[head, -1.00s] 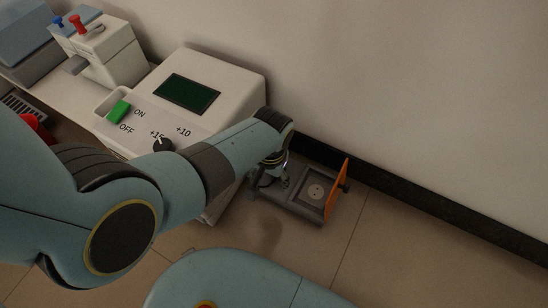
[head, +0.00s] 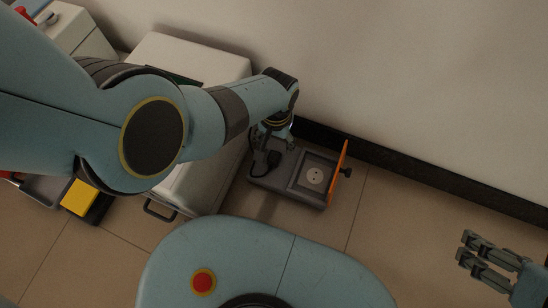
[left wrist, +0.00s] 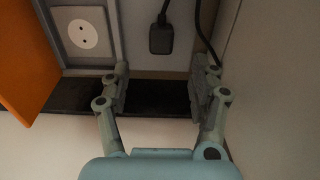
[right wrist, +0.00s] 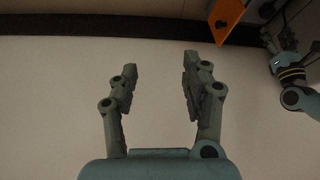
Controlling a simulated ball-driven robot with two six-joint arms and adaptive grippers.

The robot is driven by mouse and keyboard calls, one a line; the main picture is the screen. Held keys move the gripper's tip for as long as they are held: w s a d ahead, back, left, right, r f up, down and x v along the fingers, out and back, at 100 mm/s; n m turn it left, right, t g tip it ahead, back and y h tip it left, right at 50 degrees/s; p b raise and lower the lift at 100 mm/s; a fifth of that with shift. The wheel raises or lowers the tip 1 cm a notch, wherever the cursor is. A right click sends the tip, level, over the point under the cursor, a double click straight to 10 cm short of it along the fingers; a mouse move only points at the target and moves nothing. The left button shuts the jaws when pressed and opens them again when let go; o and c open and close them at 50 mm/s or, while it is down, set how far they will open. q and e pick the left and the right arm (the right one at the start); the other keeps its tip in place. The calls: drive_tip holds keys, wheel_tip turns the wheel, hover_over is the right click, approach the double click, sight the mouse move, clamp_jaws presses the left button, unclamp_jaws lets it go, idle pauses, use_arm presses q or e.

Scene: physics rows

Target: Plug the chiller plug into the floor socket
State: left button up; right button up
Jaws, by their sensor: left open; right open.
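The floor socket (head: 315,176) is a round pale two-hole outlet in a grey floor box, with its orange lid (head: 343,170) standing open. It also shows at the upper left in the left wrist view (left wrist: 82,34). The black chiller plug (left wrist: 161,39) lies on the box's flat part beside the socket, its cable running away at the top. My left gripper (left wrist: 162,78) is open, its fingers spread either side of the plug's line and apart from it. In the head view the left gripper (head: 279,138) partly hides that end of the box. My right gripper (head: 464,247) is open and empty above the floor.
The pale chiller cabinet (head: 200,68) stands left of the box, close to my left gripper. The wall and its black skirting (head: 400,167) run behind. A yellow-topped item (head: 79,198) is at lower left. Floor right of the box is clear.

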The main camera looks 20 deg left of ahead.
sight(274, 156)
use_arm(q)
wheel_tip(274, 156, down, 3)
drive_tip(key=shift+s+r+b, duration=0.1)
drive_tip(key=shift+b, duration=0.7)
drive_tip(key=shift+f+b, duration=0.35)
drive_tip(key=shift+f, duration=0.2)
use_arm(e)
drive_tip(key=f+t, duration=0.1)
drive_tip(key=f, duration=0.1)
drive_tip(key=f+t, duration=0.2)
drive_tip(key=shift+w, duration=0.2)
drive_tip(key=shift+t, duration=0.3)
use_arm(q)
drive_tip(key=shift+s+f+b, duration=0.15)
drive_tip(key=shift+f+b, duration=0.65)
drive_tip(key=shift+f, duration=0.1)
drive_tip(key=shift+s+a+f+b, duration=0.1)
drive_tip(key=shift+s+f+b, duration=0.05)
drive_tip(key=shift+f+b, duration=0.5)
wheel_tip(274, 156, down, 2)
drive_tip(key=shift+b, duration=0.7)
use_arm(e)
drive_tip(key=w+a+r+n+t+y, duration=0.1)
drive_tip(key=w+r+t, duration=0.6)
drive_tip(key=r+t, duration=0.1)
drive_tip(key=shift+a+r+y, duration=0.3)
drive_tip(key=shift+a+r, duration=0.1)
drive_tip(key=shift+r, duration=0.5)
